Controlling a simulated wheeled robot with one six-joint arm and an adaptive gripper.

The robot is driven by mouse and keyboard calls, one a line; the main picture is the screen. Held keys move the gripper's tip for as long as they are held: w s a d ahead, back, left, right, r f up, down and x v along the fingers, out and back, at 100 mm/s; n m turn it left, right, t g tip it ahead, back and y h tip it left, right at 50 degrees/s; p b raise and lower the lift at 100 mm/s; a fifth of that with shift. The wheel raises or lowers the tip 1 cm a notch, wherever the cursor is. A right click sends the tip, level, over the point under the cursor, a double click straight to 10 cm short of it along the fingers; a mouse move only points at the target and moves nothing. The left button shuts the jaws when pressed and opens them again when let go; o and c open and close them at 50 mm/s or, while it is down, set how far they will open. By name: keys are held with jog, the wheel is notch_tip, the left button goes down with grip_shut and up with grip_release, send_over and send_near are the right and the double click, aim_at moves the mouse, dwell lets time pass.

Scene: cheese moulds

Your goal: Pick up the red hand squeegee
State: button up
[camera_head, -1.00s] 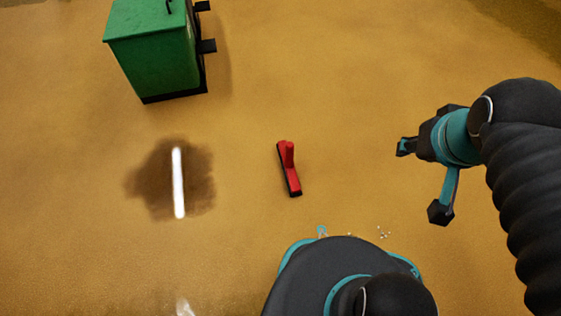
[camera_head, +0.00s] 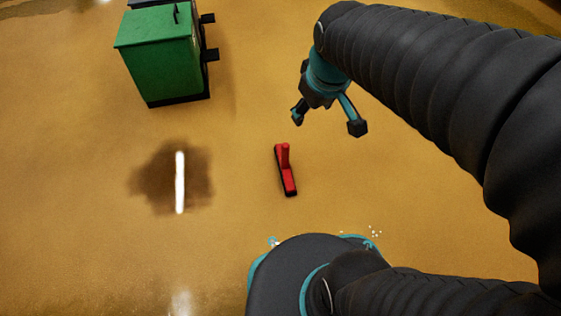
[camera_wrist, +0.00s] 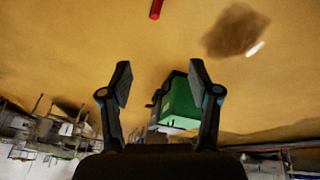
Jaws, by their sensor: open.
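The red hand squeegee (camera_head: 286,170) lies on the tan floor near the middle of the head view, its red handle sticking up from a bar with a dark edge. In the wrist view only an end of the red squeegee (camera_wrist: 156,9) shows at the top edge. My gripper (camera_head: 327,122) is open and empty, above and to the right of the squeegee in the head view, apart from it. In the wrist view the two fingers of my gripper (camera_wrist: 158,85) are spread wide with nothing between them but a distant view.
A green bin (camera_head: 162,58) stands at the upper left and also shows in the wrist view (camera_wrist: 180,102). A dark wet patch (camera_head: 150,180) with a bright reflection lies left of the squeegee. Small white bits (camera_head: 374,236) lie near my base. The floor around the squeegee is clear.

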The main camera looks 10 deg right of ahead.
jog(key=w+f+n+g+p, duration=0.15)
jog(key=w+f+n, duration=0.35)
jog(key=w, duration=0.5)
jog(key=n+g+p, duration=0.2)
jog(key=n+g, duration=0.1)
jog(key=n, duration=0.6)
send_over(285, 152)
notch_tip(285, 152, down, 22)
jog(key=shift+n, duration=0.7)
jog(key=f, duration=0.3)
jog(key=w+f, duration=0.1)
jog(key=f, duration=0.6)
jog(key=shift+w+d, duration=0.15)
jog(key=shift+d, duration=0.15)
jog(key=shift+w+a+f+b, duration=0.1)
jog(key=shift+f+b, duration=0.5)
jog(key=shift+f, duration=2.55)
grip_shut()
